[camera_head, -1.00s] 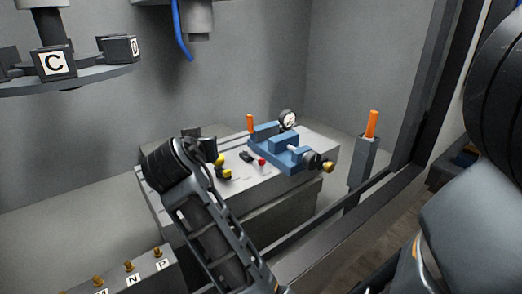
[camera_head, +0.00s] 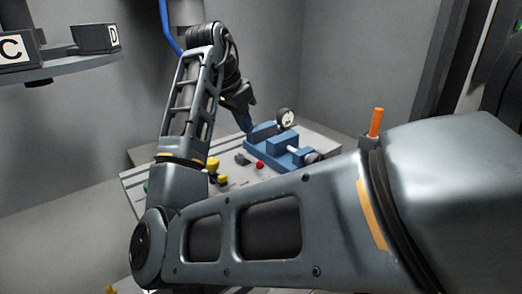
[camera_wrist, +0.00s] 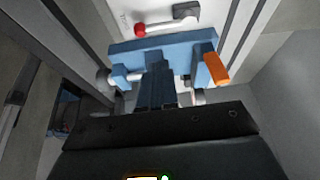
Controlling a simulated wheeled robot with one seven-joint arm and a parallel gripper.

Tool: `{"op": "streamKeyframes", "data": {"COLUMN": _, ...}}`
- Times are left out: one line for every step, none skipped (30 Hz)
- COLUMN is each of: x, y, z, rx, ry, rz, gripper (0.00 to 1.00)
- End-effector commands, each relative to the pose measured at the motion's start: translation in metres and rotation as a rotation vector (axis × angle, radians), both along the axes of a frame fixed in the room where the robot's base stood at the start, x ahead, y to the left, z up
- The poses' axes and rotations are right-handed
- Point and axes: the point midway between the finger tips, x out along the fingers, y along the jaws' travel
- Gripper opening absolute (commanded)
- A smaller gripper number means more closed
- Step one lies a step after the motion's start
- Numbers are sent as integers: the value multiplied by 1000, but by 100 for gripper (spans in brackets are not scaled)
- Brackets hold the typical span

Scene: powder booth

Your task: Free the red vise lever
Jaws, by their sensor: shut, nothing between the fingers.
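The red vise lever shows in the head view as a red knob (camera_head: 260,165) beside the blue vise (camera_head: 284,148). In the wrist view the red knob (camera_wrist: 140,30) ends a pale rod that runs to a grey block (camera_wrist: 186,11), just beyond the blue vise (camera_wrist: 125,49). My gripper (camera_wrist: 160,70) is shut and empty, its fingers pointing at the vise body, on the near side of it from the lever. I cannot tell whether they touch the vise.
An orange handle (camera_wrist: 215,68) stands close to the right of my fingers. A round dial gauge (camera_head: 285,117) sits by the vise. Yellow parts (camera_head: 212,165) lie left of the lever. Another orange-handled post (camera_head: 376,122) stands at right. A lettered carousel (camera_head: 60,58) hangs at upper left.

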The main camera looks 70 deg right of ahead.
Motion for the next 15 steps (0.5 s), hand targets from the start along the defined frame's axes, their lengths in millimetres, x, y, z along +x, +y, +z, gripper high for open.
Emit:
{"op": "streamKeyframes", "data": {"x": 0, "y": 0, "z": 0, "rx": 21, "ry": -9, "rz": -11, "gripper": 0}}
{"op": "streamKeyframes", "data": {"x": 0, "y": 1, "z": 0, "rx": 31, "ry": -12, "rz": -15, "gripper": 0}}
{"op": "streamKeyframes", "data": {"x": 0, "y": 1, "z": -1, "rx": 41, "ry": -14, "rz": -21, "gripper": 0}}
{"op": "streamKeyframes", "data": {"x": 0, "y": 1, "z": -1, "rx": 47, "ry": -16, "rz": -22, "gripper": 0}}
{"op": "streamKeyframes", "data": {"x": -1, "y": 1, "z": -1, "rx": 50, "ry": -16, "rz": -24, "gripper": 0}}
{"op": "streamKeyframes", "data": {"x": -1, "y": 2, "z": -1, "rx": 53, "ry": -17, "rz": -25, "gripper": 0}}
{"op": "streamKeyframes", "data": {"x": -1, "y": 2, "z": -1, "rx": 53, "ry": -16, "rz": -25, "gripper": 0}}
{"op": "streamKeyframes", "data": {"x": -1, "y": 2, "z": 0, "rx": 53, "ry": -16, "rz": -25, "gripper": 0}}
{"op": "streamKeyframes", "data": {"x": -1, "y": 2, "z": 0, "rx": 53, "ry": -16, "rz": -26, "gripper": 0}}
{"op": "streamKeyframes", "data": {"x": -1, "y": 2, "z": 0, "rx": 52, "ry": -16, "rz": -25, "gripper": 0}}
{"op": "streamKeyframes", "data": {"x": -1, "y": 2, "z": 0, "rx": 52, "ry": -16, "rz": -25, "gripper": 0}}
{"op": "streamKeyframes", "data": {"x": -1, "y": 2, "z": 0, "rx": 51, "ry": -16, "rz": -25, "gripper": 0}}
{"op": "streamKeyframes", "data": {"x": -1, "y": 2, "z": 0, "rx": 51, "ry": -16, "rz": -25, "gripper": 0}}
{"op": "streamKeyframes", "data": {"x": -1, "y": 2, "z": -1, "rx": 51, "ry": -16, "rz": -25, "gripper": 0}}
{"op": "streamKeyframes", "data": {"x": -1, "y": 1, "z": -1, "rx": 50, "ry": -15, "rz": -25, "gripper": 0}}
